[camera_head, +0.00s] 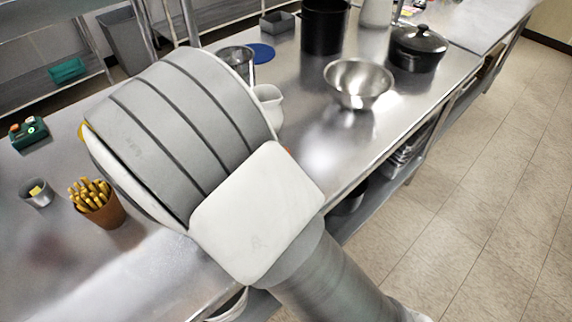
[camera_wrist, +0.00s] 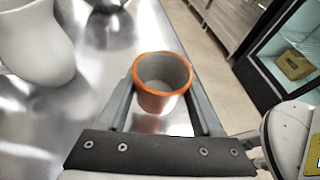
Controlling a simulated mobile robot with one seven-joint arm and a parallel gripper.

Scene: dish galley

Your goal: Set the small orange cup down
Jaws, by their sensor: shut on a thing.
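The small orange cup (camera_wrist: 161,101) shows in the wrist view, with an orange rim and a grey inside. It is upright between the two fingers of my gripper (camera_wrist: 163,88), which is shut on it. Steel surface shows around and below the cup, and I cannot tell whether its base touches it. In the head view my own arm covers my gripper and nearly all of the cup; only a tiny orange bit shows at the arm's edge.
A white jug (camera_wrist: 35,45) stands left of the cup in the wrist view. On the steel counter (camera_head: 320,150) are a metal bowl (camera_head: 358,82), a black lidded pot (camera_head: 417,47), a brown cup of fries (camera_head: 97,203) and a small grey cup (camera_head: 37,192). Counter near the bowl is clear.

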